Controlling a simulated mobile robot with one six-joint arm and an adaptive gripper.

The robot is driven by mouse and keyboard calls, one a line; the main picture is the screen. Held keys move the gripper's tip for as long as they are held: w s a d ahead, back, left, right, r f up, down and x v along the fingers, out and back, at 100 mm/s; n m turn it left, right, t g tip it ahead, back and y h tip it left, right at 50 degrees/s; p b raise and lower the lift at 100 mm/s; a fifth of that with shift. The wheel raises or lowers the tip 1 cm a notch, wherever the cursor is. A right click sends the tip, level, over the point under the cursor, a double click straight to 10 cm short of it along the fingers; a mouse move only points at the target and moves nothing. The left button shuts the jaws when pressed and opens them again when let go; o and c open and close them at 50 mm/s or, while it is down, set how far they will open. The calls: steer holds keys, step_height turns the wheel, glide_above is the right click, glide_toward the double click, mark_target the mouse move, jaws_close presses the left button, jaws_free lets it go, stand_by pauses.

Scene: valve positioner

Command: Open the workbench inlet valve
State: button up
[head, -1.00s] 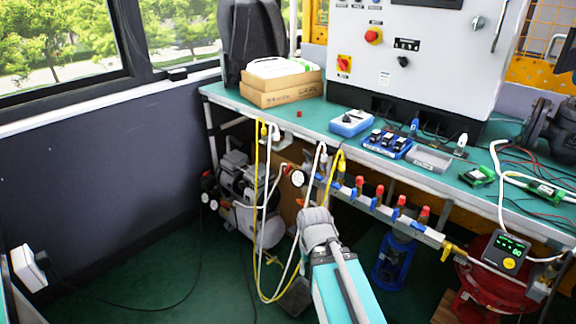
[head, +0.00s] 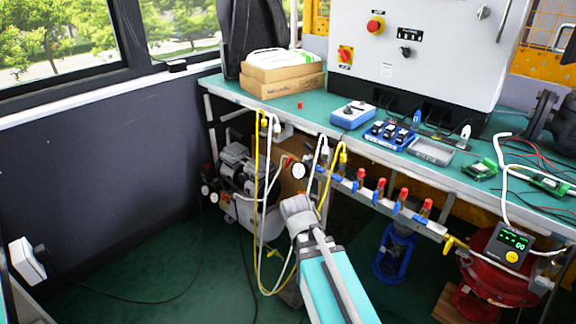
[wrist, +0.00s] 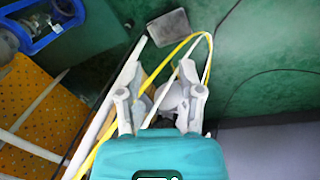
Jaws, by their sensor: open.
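The air manifold (head: 402,212) runs under the bench's front edge, with several red-capped valves and blue fittings. A round white gauge (head: 299,171) is at its left end and a yellow valve handle (head: 452,244) near its right end. I cannot tell for sure which part is the inlet valve. My arm's grey end (head: 297,207) is below the gauge, in front of the hoses; its fingers are not clear there. In the wrist view my gripper (wrist: 162,75) is open, with yellow (wrist: 180,48) and white hoses passing beyond its fingers. A pale rounded part between the fingers is unclear.
Yellow and white hoses (head: 262,200) hang in loops left of my arm. A compressor (head: 240,175) stands behind them. The workbench (head: 300,117) carries boxes, switch blocks and a control cabinet (head: 415,45). The green floor (head: 150,275) at left is mostly clear, apart from a black cable.

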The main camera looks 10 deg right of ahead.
steer(key=w+r+n+t+h+b, duration=0.1)
steer(key=w+r+n+t+h, duration=0.1)
steer(key=w+n+h, duration=0.4)
steer(key=n+t+h+b, duration=0.3)
steer(key=n+t+h, duration=0.4)
steer(key=n, duration=0.5)
glide_toward(288, 163)
steer(key=s+a+t, duration=0.1)
steer(key=s+a, duration=0.1)
steer(key=a, duration=0.1)
steer(key=shift+s+a+f+y, duration=0.1)
steer(key=shift+a+f+y, duration=0.1)
steer(key=shift+f+y, duration=0.1)
steer(key=shift+d, duration=0.1)
steer(key=x, duration=1.3)
steer(key=shift+w+d, duration=0.2)
steer(key=shift+w, duration=0.05)
